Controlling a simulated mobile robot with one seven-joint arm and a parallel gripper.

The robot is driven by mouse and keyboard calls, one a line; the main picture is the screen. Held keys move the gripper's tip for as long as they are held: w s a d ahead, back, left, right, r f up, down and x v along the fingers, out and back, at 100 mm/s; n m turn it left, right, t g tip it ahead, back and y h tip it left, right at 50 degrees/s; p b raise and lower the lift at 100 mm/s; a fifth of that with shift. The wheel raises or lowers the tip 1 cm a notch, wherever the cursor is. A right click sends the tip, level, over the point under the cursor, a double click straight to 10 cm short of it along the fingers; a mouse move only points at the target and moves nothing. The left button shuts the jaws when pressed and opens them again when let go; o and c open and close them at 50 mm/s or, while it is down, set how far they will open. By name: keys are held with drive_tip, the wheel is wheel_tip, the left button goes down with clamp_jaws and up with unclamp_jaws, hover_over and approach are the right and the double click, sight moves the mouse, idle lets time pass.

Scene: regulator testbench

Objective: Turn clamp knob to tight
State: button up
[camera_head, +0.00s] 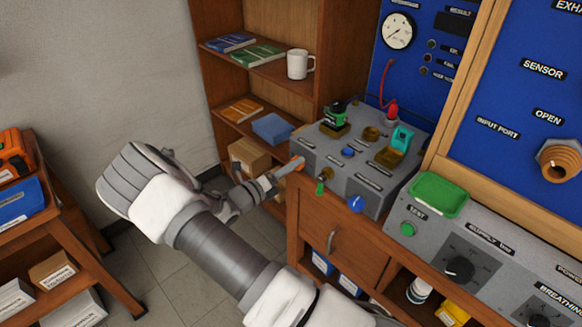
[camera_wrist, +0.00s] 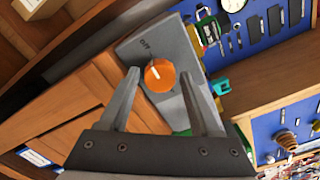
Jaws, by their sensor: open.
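An orange round knob (camera_wrist: 160,75) with a white pointer mark sits on a face of the grey test box (camera_head: 340,183). A label beside it in the wrist view seems to read "OFF". The same knob shows small in the head view (camera_head: 299,163). My gripper (camera_wrist: 160,72) is open, with one finger on each side of the knob in the wrist view; I cannot tell whether they touch it. In the head view my gripper (camera_head: 284,172) reaches the box's left end. No readable label names a clamp knob, so I cannot tell if this is it.
A blue knob (camera_head: 356,204) and a green-tipped fitting (camera_head: 320,186) stick out of the box front. A green tray (camera_head: 438,194) lies on the bench to the right. Shelves with a white mug (camera_head: 300,64) stand behind.

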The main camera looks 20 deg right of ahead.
clamp_jaws()
